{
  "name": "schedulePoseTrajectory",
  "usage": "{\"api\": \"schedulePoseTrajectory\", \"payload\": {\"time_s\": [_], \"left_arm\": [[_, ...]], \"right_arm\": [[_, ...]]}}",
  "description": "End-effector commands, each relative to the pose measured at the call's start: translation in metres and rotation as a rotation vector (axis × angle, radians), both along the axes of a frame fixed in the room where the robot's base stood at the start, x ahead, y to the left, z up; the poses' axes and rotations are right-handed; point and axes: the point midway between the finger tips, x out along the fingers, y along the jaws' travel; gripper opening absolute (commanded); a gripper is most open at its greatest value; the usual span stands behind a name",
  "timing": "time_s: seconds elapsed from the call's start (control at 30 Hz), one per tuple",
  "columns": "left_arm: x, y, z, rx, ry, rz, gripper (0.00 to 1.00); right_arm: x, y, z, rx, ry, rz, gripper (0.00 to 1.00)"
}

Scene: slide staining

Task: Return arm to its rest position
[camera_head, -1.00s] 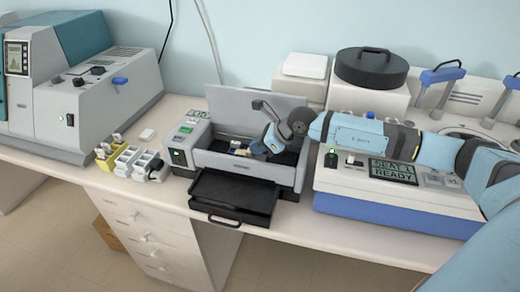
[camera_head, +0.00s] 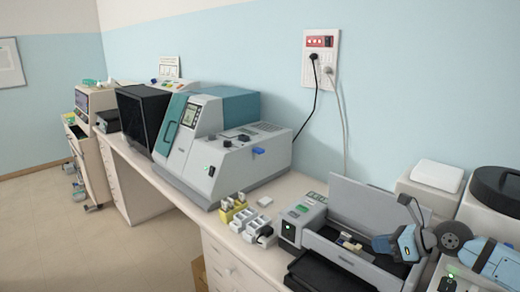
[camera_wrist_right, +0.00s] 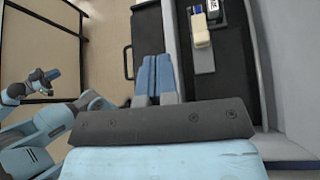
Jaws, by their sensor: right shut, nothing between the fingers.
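My right gripper (camera_head: 381,245) is at the right of the head view, over the open grey machine (camera_head: 358,205). In the right wrist view its two blue fingers (camera_wrist_right: 155,72) are together, with nothing between them. A cream block (camera_head: 350,243) sits inside the machine, to the left of the fingers in the head view; it also shows in the right wrist view (camera_wrist_right: 201,30), apart from the fingers. My left gripper is outside the head view. A blue and grey arm, seemingly my left, shows small at the left of the right wrist view, its jaws unclear.
A black tray (camera_head: 322,276) sticks out at the machine's front. Yellow and white slide racks (camera_head: 240,214) stand to its left. A large grey and teal instrument (camera_head: 235,150) stands further left. The machine's raised lid (camera_head: 375,205) stands behind the gripper.

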Motion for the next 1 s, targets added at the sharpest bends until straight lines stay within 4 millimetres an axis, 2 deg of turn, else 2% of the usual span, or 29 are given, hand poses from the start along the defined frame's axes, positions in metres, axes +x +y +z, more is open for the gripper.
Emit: {"api": "schedulePoseTrajectory", "payload": {"time_s": [0.03,0.1,0.2,0.27,0.37,0.43,0.53,0.6,0.73,0.8,0.93,0.97,1.0], "left_arm": [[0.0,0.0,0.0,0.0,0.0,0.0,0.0],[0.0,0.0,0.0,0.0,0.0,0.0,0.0],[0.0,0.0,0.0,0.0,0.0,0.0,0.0],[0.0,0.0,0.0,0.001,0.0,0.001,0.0],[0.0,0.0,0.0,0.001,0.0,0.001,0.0],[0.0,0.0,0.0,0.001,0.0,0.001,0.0],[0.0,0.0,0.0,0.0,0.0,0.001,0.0],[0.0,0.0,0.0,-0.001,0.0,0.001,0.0],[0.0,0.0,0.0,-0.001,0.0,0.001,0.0],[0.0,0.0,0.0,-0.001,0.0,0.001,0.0],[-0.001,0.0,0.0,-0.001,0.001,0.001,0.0],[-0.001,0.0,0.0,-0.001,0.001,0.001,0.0],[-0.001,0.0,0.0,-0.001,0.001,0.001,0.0]], "right_arm": [[-0.01,0.035,-0.001,0.155,0.001,-0.001,0.0],[-0.023,0.076,0.011,0.425,0.001,-0.041,0.0],[-0.039,0.108,0.03,0.796,0.032,-0.155,0.0],[-0.048,0.115,0.039,1.01,0.066,-0.255,0.0],[-0.062,0.109,0.041,1.37,0.155,-0.488,0.0],[-0.075,0.095,0.03,1.595,0.234,-0.696,0.0],[-0.102,0.073,-0.003,1.857,0.371,-1.048,0.0],[-0.13,0.061,-0.034,1.987,0.477,-1.319,0.0],[-0.184,0.052,-0.082,2.087,0.65,-1.754,0.0],[-0.209,0.053,-0.099,2.093,0.722,-1.93,0.0],[-0.25,0.058,-0.121,2.065,0.832,-2.193,0.0],[-0.259,0.059,-0.124,-2.031,-0.844,2.217,0.0],[-0.27,0.061,-0.128,-1.959,-0.849,2.219,0.0]]}}
